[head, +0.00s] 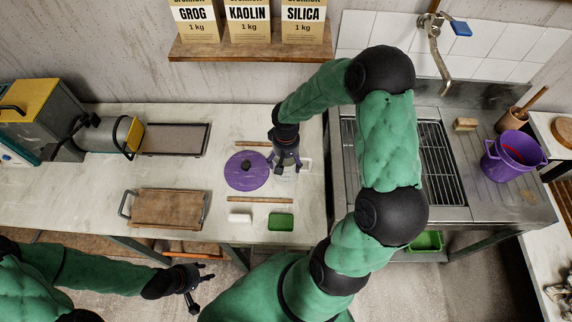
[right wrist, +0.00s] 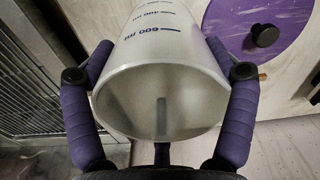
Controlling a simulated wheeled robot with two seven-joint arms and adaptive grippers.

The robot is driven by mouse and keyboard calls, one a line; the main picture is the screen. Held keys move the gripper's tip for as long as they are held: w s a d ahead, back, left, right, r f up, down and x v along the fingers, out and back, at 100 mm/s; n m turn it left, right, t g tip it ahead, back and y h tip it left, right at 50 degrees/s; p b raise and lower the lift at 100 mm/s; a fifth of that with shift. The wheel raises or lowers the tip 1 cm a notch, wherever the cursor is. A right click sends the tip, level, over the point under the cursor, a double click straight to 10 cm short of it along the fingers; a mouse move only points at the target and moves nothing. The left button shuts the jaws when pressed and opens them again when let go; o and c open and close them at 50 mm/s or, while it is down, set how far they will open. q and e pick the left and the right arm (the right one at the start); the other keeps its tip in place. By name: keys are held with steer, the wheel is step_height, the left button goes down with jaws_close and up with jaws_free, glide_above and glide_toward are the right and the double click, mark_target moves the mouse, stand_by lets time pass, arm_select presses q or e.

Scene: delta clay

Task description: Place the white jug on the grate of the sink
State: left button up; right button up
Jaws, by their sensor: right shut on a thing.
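The white jug (right wrist: 160,75) is translucent with blue volume marks. My right gripper (right wrist: 160,105) is shut on it, with a purple padded finger on each side. In the head view my right gripper (head: 286,160) and the jug (head: 287,174) are over the right part of the worktop, beside the purple lid. I cannot tell whether the jug touches the worktop. The sink grate (head: 441,160) is dark bars in the steel sink, partly hidden by my right arm. It also shows at the left of the right wrist view (right wrist: 25,85). My left gripper (head: 196,290) is open and empty, low in front of the worktop.
A purple lid (head: 245,171), wooden sticks (head: 260,199), a white block (head: 240,218) and a green tray (head: 281,221) lie near the jug. A purple bucket (head: 505,158) stands right of the sink. The faucet (head: 436,50) hangs above the sink. A gap separates worktop and sink.

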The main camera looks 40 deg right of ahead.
mark_target(286, 165)
steer(key=shift+f, duration=1.45)
steer(key=shift+b, duration=0.3)
steer(key=shift+f, duration=0.2)
steer(key=o, duration=1)
steer(key=shift+r, duration=0.1)
